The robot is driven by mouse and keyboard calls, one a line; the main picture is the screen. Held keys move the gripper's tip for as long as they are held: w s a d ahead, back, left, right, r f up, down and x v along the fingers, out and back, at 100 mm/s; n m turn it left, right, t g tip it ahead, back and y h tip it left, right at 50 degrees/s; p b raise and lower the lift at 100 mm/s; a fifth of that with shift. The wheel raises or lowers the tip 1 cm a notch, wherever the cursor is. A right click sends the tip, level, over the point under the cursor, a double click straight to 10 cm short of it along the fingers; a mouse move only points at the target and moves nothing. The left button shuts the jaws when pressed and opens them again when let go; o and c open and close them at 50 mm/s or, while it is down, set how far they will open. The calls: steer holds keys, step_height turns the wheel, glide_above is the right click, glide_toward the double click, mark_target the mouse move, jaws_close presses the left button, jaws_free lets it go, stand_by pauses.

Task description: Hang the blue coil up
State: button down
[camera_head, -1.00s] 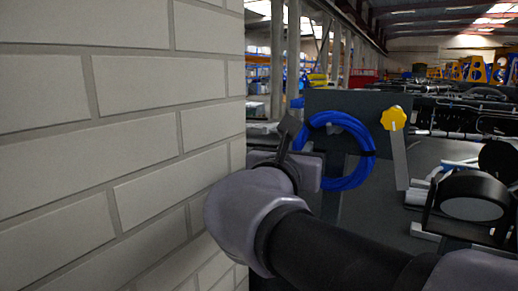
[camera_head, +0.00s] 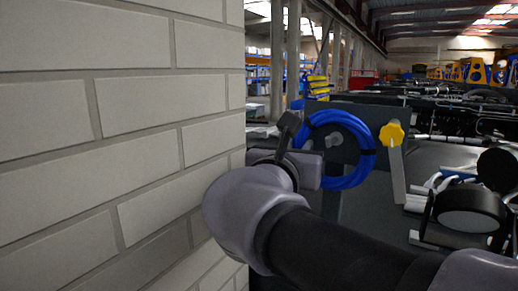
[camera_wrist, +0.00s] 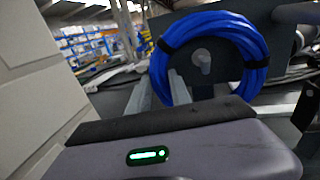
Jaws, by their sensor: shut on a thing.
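The blue coil (camera_head: 367,152), a ring of cable bound with black bands, is upright in the head view, just right of my gripper (camera_head: 302,146). My gripper is shut on the coil's left side. The coil also shows in the wrist view (camera_wrist: 251,43), standing beyond the gripper body. A grey rounded peg (camera_wrist: 203,60) shows through the coil's opening there, and its end also shows in the head view (camera_head: 333,140). I cannot tell whether the peg passes through the ring or stands behind it. The grip contact is partly hidden.
A pale brick wall (camera_head: 120,150) fills the left, close to my gripper and arm. A dark panel (camera_head: 362,112) stands behind the coil. A yellow knob (camera_head: 391,134) on a grey bar is right of the coil. Dark machine parts (camera_head: 472,206) crowd the right.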

steer(key=w+a+v, duration=0.1)
steer(key=a+v, duration=0.1)
steer(key=v, duration=0.8)
steer(key=shift+s+p, duration=0.35)
steer(key=shift+p, duration=0.05)
steer(key=shift+a, duration=0.1)
